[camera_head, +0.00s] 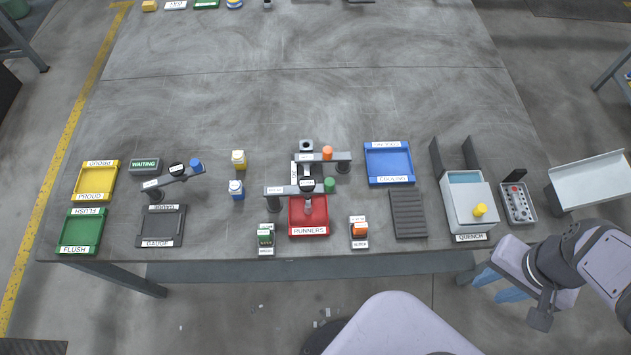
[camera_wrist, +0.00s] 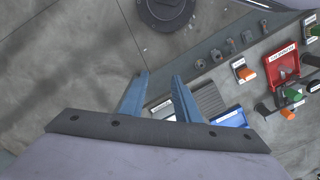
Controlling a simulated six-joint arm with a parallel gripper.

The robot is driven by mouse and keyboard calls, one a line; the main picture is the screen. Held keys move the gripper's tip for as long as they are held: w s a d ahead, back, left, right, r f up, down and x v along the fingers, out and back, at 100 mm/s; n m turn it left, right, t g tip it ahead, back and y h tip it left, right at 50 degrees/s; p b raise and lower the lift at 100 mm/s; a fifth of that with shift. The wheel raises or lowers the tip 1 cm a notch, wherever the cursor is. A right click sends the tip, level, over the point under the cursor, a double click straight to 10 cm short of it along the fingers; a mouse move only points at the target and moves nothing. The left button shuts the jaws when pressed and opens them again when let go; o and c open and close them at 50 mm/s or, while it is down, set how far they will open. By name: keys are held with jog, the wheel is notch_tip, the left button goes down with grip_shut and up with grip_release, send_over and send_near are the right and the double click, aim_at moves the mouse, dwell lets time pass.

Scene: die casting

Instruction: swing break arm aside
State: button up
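Three swing arms stand on the table, and their small labels are too small to read, so I cannot tell which is the break arm. One with a green knob (camera_head: 330,185) reaches across the red RUNNERS tray (camera_head: 295,228). One with an orange knob (camera_head: 327,153) lies just behind it. One with a blue knob (camera_head: 196,163) stands at the left above the gauge. In the wrist view the green knob (camera_wrist: 293,95) and orange knob (camera_wrist: 287,113) show at the right edge. My gripper (camera_head: 500,286) is open and empty, off the table's front right edge; its blue fingers (camera_wrist: 158,92) are apart.
Near the front edge stand a green-labelled block (camera_head: 266,239) and an orange-topped block (camera_head: 359,232). The blue COOLING tray (camera_head: 390,181), dark ribbed rack (camera_head: 408,214), QUENCH box (camera_head: 468,203) and button box (camera_head: 517,203) lie between the arms and my gripper. The table's back half is mostly clear.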

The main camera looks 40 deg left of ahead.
jog(key=s+a+f+n+g+h+b, duration=0.1)
jog(key=s+a+f+n, duration=0.15)
jog(key=a, duration=0.25)
jog(key=s+a+f+n+g, duration=0.1)
jog(key=s+a+f+n, duration=0.15)
jog(key=a+n, duration=0.2)
jog(key=n+t+y+b, duration=0.1)
jog(key=n+t, duration=0.1)
jog(key=n, duration=0.2)
send_over(330, 182)
jog(key=d, duration=0.1)
jog(key=shift+s+f, duration=0.3)
jog(key=shift+f, duration=0.4)
jog(key=shift+w+a+r, duration=0.15)
jog(key=shift+a+r, duration=0.15)
jog(key=shift+r, duration=0.3)
jog(key=shift+w+a+r, duration=0.15)
jog(key=shift+a+r, duration=0.15)
jog(key=shift+r, duration=0.3)
jog(key=shift+d, duration=0.15)
jog(key=shift+f, duration=0.5)
jog(key=shift+f+p, duration=1.45)
jog(key=shift+f, duration=1.75)
